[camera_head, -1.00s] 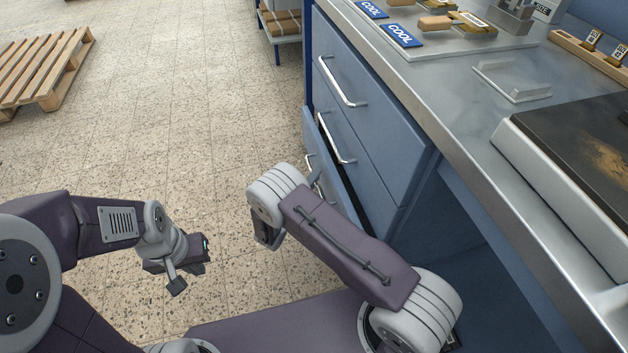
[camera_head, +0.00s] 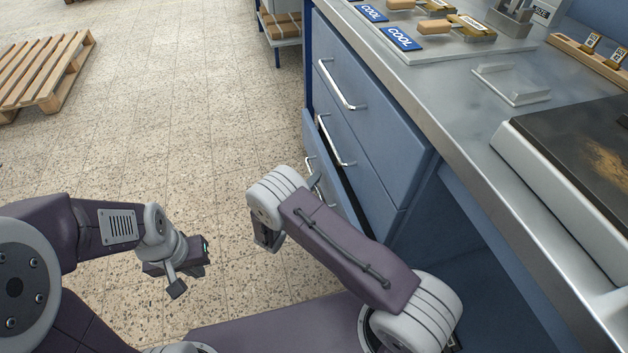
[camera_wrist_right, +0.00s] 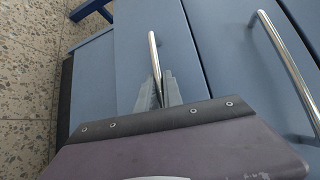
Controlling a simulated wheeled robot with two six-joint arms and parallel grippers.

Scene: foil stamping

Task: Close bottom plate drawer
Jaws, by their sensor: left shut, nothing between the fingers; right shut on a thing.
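The blue cabinet has stacked drawers with silver bar handles. The bottom drawer (camera_wrist_right: 136,85) stands slightly out, with a dark gap along its top edge in the head view. Its handle (camera_head: 309,166) is partly hidden by my right wrist. My right gripper (camera_wrist_right: 165,92) is shut on that handle in the right wrist view; its fingers are mostly hidden in the head view. My left gripper (camera_head: 190,275) is shut and empty, over the floor at the left, away from the cabinet.
The middle drawer handle (camera_head: 335,140) and top drawer handle (camera_head: 342,86) are above. The countertop (camera_head: 450,115) carries stamping tools and COOL labels. A wooden pallet (camera_head: 42,75) lies at the far left. The tiled floor before the cabinet is clear.

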